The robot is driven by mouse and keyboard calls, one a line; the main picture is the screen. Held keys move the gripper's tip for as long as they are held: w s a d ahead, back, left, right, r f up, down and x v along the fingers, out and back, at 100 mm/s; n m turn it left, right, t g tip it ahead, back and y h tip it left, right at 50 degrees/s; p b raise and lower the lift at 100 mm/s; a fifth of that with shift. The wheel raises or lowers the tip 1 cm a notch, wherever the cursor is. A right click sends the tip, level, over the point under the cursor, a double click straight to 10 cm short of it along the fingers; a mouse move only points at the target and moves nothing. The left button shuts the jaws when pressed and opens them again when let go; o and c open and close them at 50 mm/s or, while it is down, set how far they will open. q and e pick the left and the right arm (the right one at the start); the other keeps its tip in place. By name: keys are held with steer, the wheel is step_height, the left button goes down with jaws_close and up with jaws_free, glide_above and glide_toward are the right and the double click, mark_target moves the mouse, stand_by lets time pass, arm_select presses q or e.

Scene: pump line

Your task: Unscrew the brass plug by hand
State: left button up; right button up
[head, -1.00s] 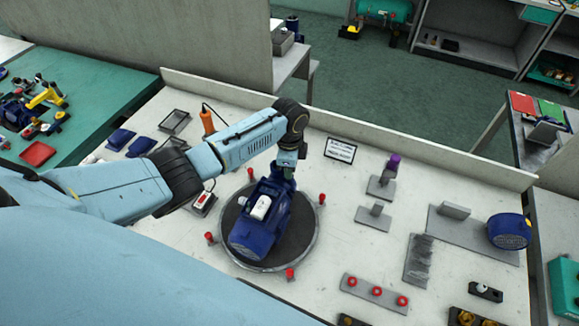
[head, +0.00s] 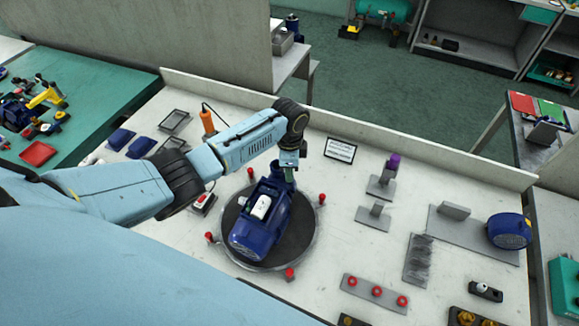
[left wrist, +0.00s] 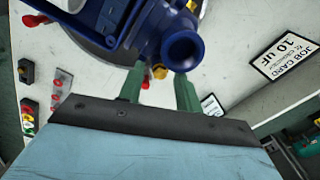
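The blue pump (head: 262,222) lies on the round dark turntable (head: 301,246). In the left wrist view its round blue port (left wrist: 181,50) faces up past my fingers. A small brass-yellow piece, likely the brass plug (left wrist: 160,72), shows beside the port, between the fingertips as seen there. My left gripper (head: 288,173) hangs over the far end of the pump; the plug is hidden in the head view. In the left wrist view its green fingers are apart, with visible gaps to the brass piece. My right gripper is out of view.
Red-topped posts (head: 321,199) ring the turntable. A job card (head: 340,150) stands behind it. Grey fixtures (head: 374,216) and a blue motor (head: 509,231) are to the right. An orange-handled tool (head: 207,122) and blue trays (head: 121,139) are to the left.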

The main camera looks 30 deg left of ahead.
arm_select(q)
steer(key=m, duration=1)
steer(key=shift+m, duration=0.3)
stand_by(0.4)
jaws_close()
steer(key=shift+n, duration=1.5)
steer(key=shift+n, duration=1.4)
